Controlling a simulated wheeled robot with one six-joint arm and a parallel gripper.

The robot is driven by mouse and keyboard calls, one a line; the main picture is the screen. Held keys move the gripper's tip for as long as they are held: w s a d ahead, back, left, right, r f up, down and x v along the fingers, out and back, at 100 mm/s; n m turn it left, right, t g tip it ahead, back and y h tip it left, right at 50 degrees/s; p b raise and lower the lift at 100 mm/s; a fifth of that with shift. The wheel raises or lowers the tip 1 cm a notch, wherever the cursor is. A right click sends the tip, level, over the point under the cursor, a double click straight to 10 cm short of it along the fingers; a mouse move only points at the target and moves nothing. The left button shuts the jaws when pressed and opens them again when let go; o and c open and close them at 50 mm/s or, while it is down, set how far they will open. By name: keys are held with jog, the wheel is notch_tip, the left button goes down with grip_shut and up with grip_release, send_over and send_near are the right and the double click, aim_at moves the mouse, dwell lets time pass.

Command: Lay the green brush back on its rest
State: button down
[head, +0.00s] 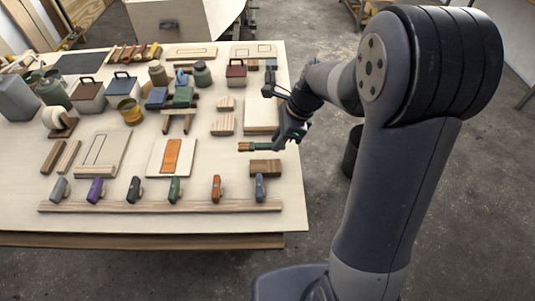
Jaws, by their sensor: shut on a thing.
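The green brush (262,147) is near the right side of the table, with its brownish end pointing left and its green part toward my gripper. My gripper (283,143) is shut on the brush's right end; the fingers are small and dark, so the exact grip is hard to see. A brown wooden block (265,168) lies just in front of the brush. I cannot tell for sure whether this block is the brush's rest, or whether the brush touches the table.
A long wooden strip (160,207) with several coloured-handled tools runs along the front of the pale table (225,233). A pale board (262,115) lies behind the brush. Wooden blocks (223,124) lie to its left. A dark bin (352,150) stands on the floor at right.

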aim_at(273, 167)
notch_tip(273, 167, down, 9)
jog(key=shift+r+p, duration=0.15)
jog(key=shift+p, duration=0.3)
jog(key=c, duration=1.3)
grip_release()
jog(key=b+v, duration=0.1)
jog(key=v, duration=1.1)
